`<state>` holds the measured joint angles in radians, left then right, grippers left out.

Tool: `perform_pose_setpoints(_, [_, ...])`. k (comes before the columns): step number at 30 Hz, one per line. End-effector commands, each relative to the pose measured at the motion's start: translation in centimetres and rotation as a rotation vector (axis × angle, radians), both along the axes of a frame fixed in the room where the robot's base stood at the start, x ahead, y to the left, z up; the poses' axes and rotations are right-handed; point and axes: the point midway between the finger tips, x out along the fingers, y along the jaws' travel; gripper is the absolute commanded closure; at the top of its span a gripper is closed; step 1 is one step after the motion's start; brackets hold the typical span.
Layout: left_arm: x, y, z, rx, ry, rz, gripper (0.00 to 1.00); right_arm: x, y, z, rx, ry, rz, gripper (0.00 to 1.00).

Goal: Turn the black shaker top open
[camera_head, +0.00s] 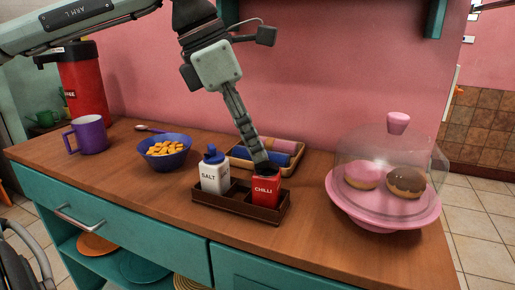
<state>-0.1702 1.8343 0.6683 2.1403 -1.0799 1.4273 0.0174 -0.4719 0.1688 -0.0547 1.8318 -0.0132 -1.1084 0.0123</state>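The red shaker labelled CHILLI (265,186) stands upright in the right part of a brown caddy (238,206) on the counter. My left gripper (258,156) reaches down from above, with its fingertips right at the top of the red shaker. The fingers are seen edge-on and overlap each other, so their opening does not show. They largely hide the shaker's black top, and I cannot tell how it is turned. A white SALT shaker (214,177) with a blue top (213,154) stands at the caddy's left end. My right gripper is not in view.
A tray with rolled cloths (265,158) lies close behind the caddy. A pink cake stand (385,215) with a clear dome is on the right. A blue bowl (165,161), purple mug (90,135) and red dispenser (83,80) stand left. The counter front left of the caddy is clear.

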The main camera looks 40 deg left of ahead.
Motion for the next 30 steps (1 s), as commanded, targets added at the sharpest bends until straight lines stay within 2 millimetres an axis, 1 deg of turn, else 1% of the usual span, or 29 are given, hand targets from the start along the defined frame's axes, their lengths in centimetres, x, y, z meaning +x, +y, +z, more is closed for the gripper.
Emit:
perform_pose_setpoints(1, [0.2, -0.2, -0.7, 0.000, 0.003, 0.000, 0.68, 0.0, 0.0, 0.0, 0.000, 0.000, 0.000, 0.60])
perform_pose_setpoints(3, [0.4, -0.3, -1.3, 0.000, 0.002, 0.001, 0.68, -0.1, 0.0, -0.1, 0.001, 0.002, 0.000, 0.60])
perform_pose_setpoints(6, [0.6, -0.5, -1.9, 0.000, 0.000, 0.001, 0.68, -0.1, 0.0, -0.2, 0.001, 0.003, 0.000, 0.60])
perform_pose_setpoints(14, [0.7, -0.5, -2.1, 0.000, -0.001, 0.001, 0.68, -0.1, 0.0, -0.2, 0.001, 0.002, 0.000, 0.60])
perform_pose_setpoints(15, [0.7, -0.5, -2.1, 0.000, -0.001, 0.001, 0.69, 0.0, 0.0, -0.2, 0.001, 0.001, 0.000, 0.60])
perform_pose_setpoints(21, [0.7, -0.5, -2.1, 0.000, -0.001, 0.001, 0.94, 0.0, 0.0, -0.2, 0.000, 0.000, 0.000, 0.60])
perform_pose_setpoints(23, [0.7, -0.5, -2.1, -0.001, -0.001, 0.002, 1.00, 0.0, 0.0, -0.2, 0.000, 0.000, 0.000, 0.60])
perform_pose_setpoints(30, [0.7, -0.5, -2.1, 0.000, -0.001, 0.008, 1.00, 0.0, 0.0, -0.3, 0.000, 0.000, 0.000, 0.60])
